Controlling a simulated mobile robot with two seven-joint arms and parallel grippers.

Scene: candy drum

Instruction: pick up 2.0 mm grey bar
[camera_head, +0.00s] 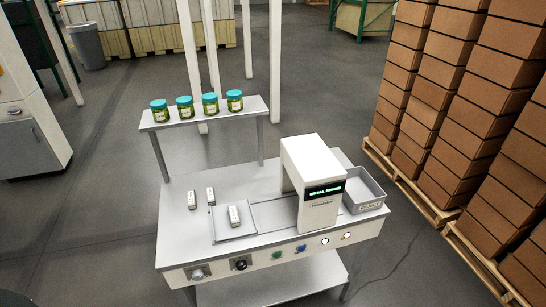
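Three small pale grey bars are on the metal table (262,186). One bar (191,200) lies at the left, and a second bar (211,196) lies just right of it, both on the bare tabletop. A third bar (234,215) lies on the shallow tray (222,235) at the left end of the metal detector's track. Their markings are too small to read, so I cannot tell which is the 2.0 mm one. Neither of my grippers is in view.
The white metal detector (312,165) with a lit green display stands over the track. A grey bin (366,205) is at its right. Several jars with teal lids (184,106) stand on a raised shelf (155,123). Stacked cartons (470,90) on pallets are at the right.

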